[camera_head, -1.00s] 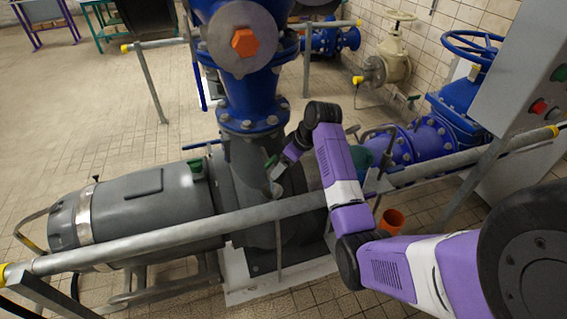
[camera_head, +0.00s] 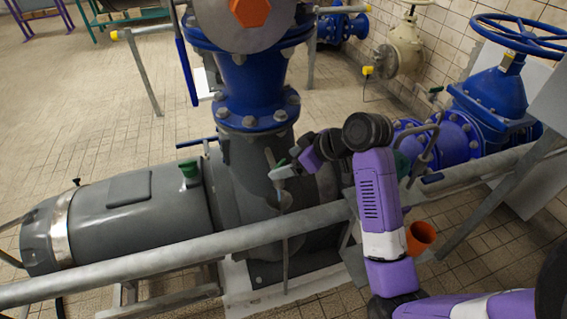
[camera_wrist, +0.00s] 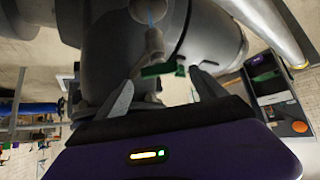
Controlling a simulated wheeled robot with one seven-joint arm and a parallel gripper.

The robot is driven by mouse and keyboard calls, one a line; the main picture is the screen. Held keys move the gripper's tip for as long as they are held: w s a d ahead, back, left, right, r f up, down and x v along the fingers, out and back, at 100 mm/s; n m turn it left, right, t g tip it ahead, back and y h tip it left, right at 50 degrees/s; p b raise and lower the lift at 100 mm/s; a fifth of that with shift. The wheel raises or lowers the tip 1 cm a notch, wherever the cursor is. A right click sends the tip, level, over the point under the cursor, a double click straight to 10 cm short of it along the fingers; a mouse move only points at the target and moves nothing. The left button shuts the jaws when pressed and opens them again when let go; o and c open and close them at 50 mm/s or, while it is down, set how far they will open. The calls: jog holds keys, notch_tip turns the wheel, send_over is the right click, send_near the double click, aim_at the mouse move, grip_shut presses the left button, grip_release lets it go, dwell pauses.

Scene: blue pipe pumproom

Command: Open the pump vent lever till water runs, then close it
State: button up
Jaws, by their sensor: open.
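The vent lever has a green handle (camera_head: 281,163) and sits on a thin vent fitting in front of the grey pump casing (camera_head: 245,185). In the wrist view the green handle (camera_wrist: 160,69) lies crosswise between the two fingertips, below the round end of the fitting. My gripper (camera_head: 283,172) is at the lever, with its fingers apart; the wrist view shows my gripper (camera_wrist: 162,77) open around the handle, not clamped. A thin pale-blue streak shows on the fitting in the wrist view; I cannot tell whether it is water.
A grey handrail (camera_head: 190,252) crosses in front of the pump, below my arm. A blue vertical pipe (camera_head: 250,90) rises behind the lever. An orange cup-shaped thing (camera_head: 420,237) is right of my arm. A blue handwheel valve (camera_head: 495,90) stands at the right. Open tiled floor lies at left.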

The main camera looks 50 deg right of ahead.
jog(key=shift+x, duration=1.3)
jog(key=c, duration=1.4)
jog(key=shift+o, duration=0.2)
